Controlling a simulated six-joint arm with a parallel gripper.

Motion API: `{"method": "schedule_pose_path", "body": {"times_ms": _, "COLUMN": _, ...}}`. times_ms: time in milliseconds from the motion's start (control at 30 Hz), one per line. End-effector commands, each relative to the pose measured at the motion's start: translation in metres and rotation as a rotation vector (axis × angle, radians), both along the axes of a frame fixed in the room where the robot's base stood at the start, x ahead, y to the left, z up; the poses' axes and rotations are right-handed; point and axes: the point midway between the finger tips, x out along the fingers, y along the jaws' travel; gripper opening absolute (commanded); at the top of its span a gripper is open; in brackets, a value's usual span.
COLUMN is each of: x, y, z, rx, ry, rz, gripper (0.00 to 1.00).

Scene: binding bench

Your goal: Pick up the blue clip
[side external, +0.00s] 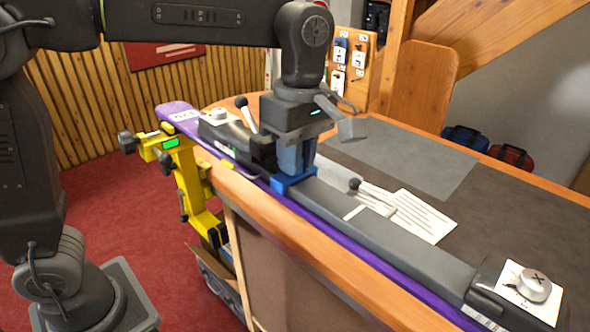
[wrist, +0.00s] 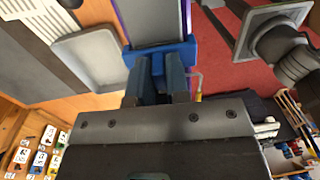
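The blue clip (side external: 292,183) sits across the long grey rail (side external: 372,229) on the bench; in the wrist view the clip (wrist: 183,50) spans the rail's width. My gripper (side external: 294,172) points down at the clip from above. In the wrist view, the two fingers of my gripper (wrist: 158,72) stand on either side of the clip's small upright tab, with only a narrow gap the width of the tab between them. They look shut on it. The clip still rests on the rail, and the fingers hide part of it.
A purple ski (side external: 345,253) lies under the rail along the bench edge. A yellow clamp (side external: 192,185) stands at its left. The dark mat (side external: 510,215) beyond is mostly clear.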

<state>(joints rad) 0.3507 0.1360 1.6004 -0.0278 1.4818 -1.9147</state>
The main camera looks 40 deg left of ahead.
Motion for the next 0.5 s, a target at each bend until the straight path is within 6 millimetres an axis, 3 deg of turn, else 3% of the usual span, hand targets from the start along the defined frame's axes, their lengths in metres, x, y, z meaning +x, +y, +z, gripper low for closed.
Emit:
{"method": "schedule_pose_path", "body": {"times_ms": 167, "x": 0.0001, "y": 0.0000, "z": 0.0001, "rx": 0.000, "ry": 0.000, "rz": 0.000, "gripper": 0.00}}
{"method": "schedule_pose_path", "body": {"times_ms": 500, "x": 0.0002, "y": -0.0001, "z": 0.0015, "rx": 0.000, "ry": -0.001, "rz": 0.000, "gripper": 0.00}}
